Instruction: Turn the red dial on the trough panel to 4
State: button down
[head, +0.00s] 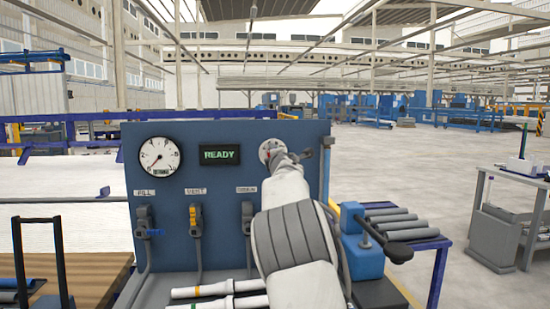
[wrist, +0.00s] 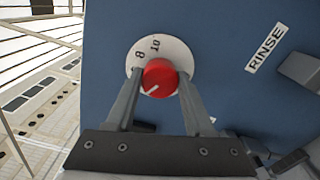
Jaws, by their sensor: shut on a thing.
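The red dial (wrist: 160,77) is a round knob on a white numbered plate (wrist: 133,58) in the wrist view. My gripper (wrist: 161,84) has one finger on each side of the knob and is shut on it. A white pointer line on the knob points to the lower left of that view. The numbers 8 and 10 show on the plate; the other numbers are hidden, so I cannot tell which one the pointer meets. In the head view my arm and gripper (head: 289,160) cover most of the dial plate (head: 268,149), at the upper right of the blue trough panel (head: 225,165).
The panel also carries a round gauge (head: 160,155), a green READY display (head: 220,155) and several levers in a row, one yellow (head: 194,216). Pipes (head: 215,289) lie in front. A side table with grey pipes (head: 395,224) stands right. A RINSE label (wrist: 265,47) is near the dial.

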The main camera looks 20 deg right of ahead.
dwell(0.4)
jog(key=shift+c, duration=1.4)
grip_release()
jog(key=b+v, duration=0.8)
jog(key=v, duration=0.9)
jog(key=shift+s, duration=0.25)
